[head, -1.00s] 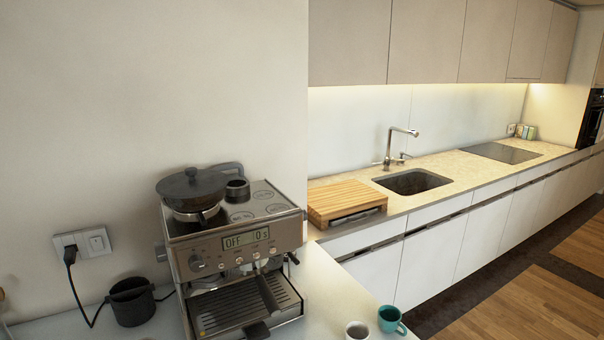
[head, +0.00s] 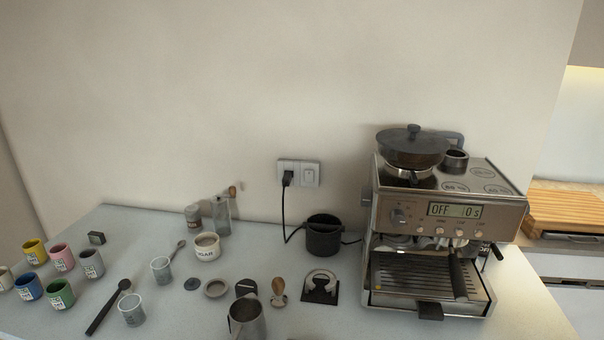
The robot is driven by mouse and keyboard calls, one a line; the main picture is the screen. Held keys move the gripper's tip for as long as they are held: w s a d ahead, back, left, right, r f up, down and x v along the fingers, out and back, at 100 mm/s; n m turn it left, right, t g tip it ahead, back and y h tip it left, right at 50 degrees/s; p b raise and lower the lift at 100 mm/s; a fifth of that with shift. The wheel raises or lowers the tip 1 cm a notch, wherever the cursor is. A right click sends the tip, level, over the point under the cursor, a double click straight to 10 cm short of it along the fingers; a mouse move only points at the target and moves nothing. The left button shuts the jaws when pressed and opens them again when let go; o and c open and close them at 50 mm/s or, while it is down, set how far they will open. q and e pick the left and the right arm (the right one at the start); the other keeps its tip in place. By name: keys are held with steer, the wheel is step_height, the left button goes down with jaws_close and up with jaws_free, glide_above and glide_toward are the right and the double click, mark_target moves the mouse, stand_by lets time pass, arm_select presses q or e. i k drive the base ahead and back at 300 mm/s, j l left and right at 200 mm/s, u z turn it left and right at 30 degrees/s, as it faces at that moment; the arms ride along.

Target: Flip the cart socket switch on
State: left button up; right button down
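The wall socket (head: 288,173) sits on the wall behind the counter, left of the coffee machine. A black plug is in its left half, and its cable hangs down toward the counter. The switch (head: 310,174) is a small white rocker in the right half of the same plate. Its position is too small to tell. The espresso machine (head: 445,209) stands to the right with its display reading OFF and 0s. Neither of my grippers shows in the head view.
A black knock box (head: 323,236) stands on the counter below the socket. A metal pitcher (head: 247,319), a white sugar pot (head: 207,246), a grinder (head: 222,214) and several coloured cups (head: 62,257) spread leftward. The wall around the socket is bare.

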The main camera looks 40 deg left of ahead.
mark_target(308, 175)
steer(key=u, duration=1.25)
steer(key=i+j+u, duration=0.1)
steer(key=j, duration=0.5)
steer(key=i+j+u, duration=0.1)
steer(key=j, duration=0.5)
